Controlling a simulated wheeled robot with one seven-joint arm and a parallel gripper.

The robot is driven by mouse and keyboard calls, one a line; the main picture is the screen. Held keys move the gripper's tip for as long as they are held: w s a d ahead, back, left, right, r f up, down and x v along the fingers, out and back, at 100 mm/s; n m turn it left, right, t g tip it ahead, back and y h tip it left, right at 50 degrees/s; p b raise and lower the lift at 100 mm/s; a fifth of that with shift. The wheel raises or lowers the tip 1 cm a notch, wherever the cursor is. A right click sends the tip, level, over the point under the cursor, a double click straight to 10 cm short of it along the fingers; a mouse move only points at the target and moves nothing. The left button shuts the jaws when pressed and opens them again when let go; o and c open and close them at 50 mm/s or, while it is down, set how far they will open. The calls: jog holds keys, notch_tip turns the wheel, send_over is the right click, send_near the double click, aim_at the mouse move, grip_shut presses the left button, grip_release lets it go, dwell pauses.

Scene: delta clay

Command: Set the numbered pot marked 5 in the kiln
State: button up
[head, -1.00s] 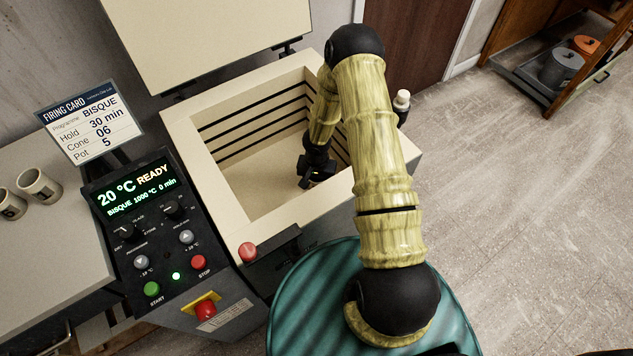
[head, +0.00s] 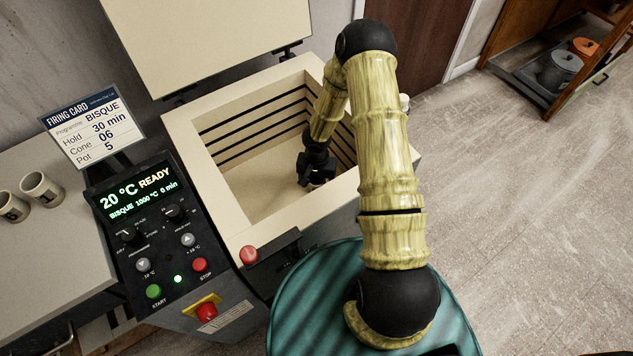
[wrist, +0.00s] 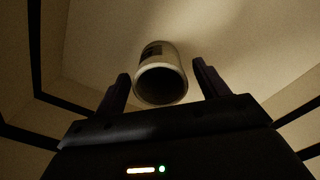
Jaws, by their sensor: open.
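A pale cylindrical pot (wrist: 162,80) is inside the kiln, seen in the wrist view with its dark open mouth facing the camera. A dark mark shows on its side, too dim to read. My gripper (wrist: 162,76) is open, one finger on each side of the pot with gaps between; it also shows low inside the kiln in the head view (head: 317,178), where the pot cannot be made out. The kiln (head: 195,170) has its lid (head: 205,40) raised.
The control panel (head: 145,235) reads 20 °C READY, with a green start button and red stop button. Two pots (head: 40,188) are on the pale worktop (head: 60,255) at left. The kiln walls surround my gripper closely. Open floor lies at right.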

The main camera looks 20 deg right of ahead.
notch_tip(320, 180, up, 9)
jog(key=p, duration=0.3)
jog(key=shift+r, duration=0.2)
notch_tip(320, 180, up, 17)
jog(key=a+n+t+y, duration=0.1)
jog(key=a+n+t, duration=0.1)
jog(key=n+t, duration=0.2)
jog(key=s+d+r, duration=0.1)
jog(key=s+r, duration=0.3)
jog(key=s, duration=0.3)
jog(key=s+r+n+g+h, duration=0.1)
jog(key=s+r, duration=0.3)
jog(key=s, duration=0.3)
jog(key=shift+s+d+r, duration=0.3)
jog(key=shift+d+r, duration=0.1)
